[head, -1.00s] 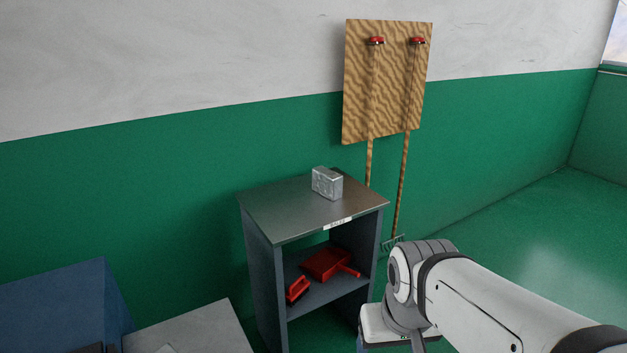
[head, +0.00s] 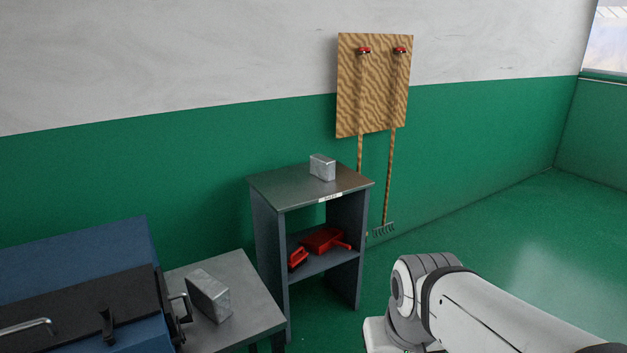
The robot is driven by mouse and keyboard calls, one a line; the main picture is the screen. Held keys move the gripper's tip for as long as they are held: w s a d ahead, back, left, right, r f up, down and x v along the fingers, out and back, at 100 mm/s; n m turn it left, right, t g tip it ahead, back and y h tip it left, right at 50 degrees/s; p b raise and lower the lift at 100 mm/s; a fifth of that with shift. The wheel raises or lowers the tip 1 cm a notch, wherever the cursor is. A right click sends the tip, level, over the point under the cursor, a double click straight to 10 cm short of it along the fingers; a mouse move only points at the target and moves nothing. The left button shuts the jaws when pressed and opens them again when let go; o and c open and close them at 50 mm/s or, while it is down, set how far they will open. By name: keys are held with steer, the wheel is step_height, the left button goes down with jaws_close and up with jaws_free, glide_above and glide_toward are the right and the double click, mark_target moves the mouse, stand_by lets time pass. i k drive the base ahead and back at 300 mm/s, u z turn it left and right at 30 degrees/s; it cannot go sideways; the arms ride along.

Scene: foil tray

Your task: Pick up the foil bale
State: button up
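A silvery, crinkled foil bale (head: 323,168) sits on top of the grey cabinet (head: 275,193), near its back right part. A second silvery block of like look (head: 208,297) stands on a grey table at the lower left, beside the blue machine. My white and grey arm reaches in from the lower right, apart from both blocks. My gripper is below the picture's edge, so its fingers are hidden.
The cabinet's open shelf holds a red dustpan (head: 325,240) and a red brush (head: 298,258). A blue machine (head: 80,258) with black parts and handles stands at the left. A wooden board (head: 373,95) with long tools hangs on the wall. Green floor at right is clear.

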mark_target(323, 167)
steer(key=z, duration=0.9)
steer(key=i, duration=1.7)
steer(key=u, duration=0.5)
steer(key=i, duration=1.05)
steer(key=u, duration=1.1)
steer(key=i, duration=0.3)
steer(key=u, duration=0.2)
